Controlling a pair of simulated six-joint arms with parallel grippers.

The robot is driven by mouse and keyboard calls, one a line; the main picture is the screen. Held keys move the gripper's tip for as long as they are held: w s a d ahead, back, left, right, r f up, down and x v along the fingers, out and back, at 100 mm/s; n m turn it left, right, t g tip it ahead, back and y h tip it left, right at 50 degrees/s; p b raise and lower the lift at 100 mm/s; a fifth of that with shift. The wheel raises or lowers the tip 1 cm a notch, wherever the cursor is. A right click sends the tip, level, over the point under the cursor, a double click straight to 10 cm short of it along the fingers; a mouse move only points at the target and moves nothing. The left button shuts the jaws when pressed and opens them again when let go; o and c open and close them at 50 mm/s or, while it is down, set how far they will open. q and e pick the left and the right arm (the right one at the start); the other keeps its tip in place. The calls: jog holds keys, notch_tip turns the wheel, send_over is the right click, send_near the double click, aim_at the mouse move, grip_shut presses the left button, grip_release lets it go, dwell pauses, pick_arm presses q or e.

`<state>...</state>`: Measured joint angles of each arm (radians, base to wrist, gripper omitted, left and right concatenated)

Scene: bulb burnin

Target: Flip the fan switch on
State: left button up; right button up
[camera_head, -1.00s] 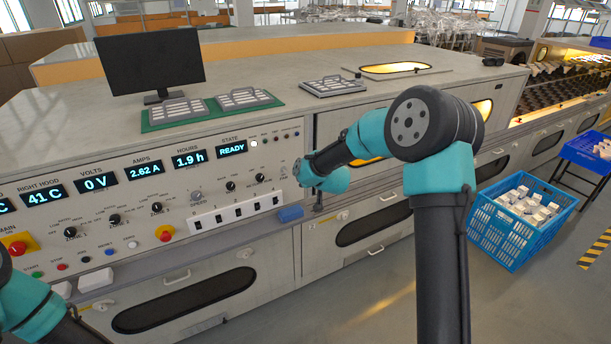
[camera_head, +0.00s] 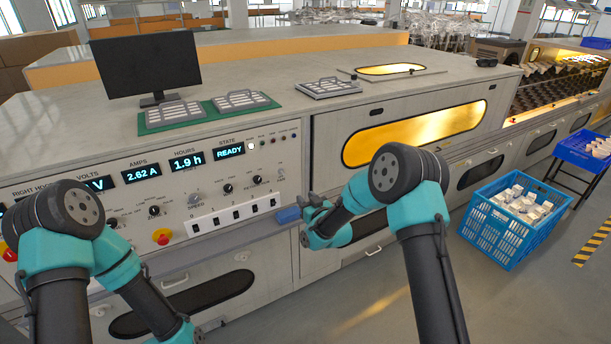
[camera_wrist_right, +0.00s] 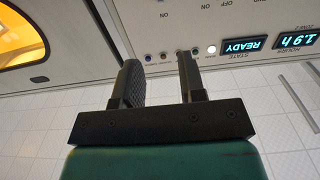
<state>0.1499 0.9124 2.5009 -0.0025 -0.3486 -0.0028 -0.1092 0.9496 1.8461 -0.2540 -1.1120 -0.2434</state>
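The control panel (camera_head: 150,190) fills the front of the grey machine in the head view. A small switch (camera_head: 281,173) sits at its right end, beside the knobs; its label and lever position are too small to read.
A blue block (camera_head: 288,215) sits on the ledge near my right gripper. A monitor (camera_head: 148,66) and metal trays stand on the machine top. A blue crate (camera_head: 515,225) of white boxes is on the floor at right. The READY display (camera_wrist_right: 245,46) shows inverted in the wrist view.

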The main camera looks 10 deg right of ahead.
aim_at(283, 173)
jog(key=shift+a, duration=0.15)
jog(key=shift+w, duration=0.15)
jog(key=x, duration=1.7)
jog(key=shift+c, duration=0.3)
grip_shut()
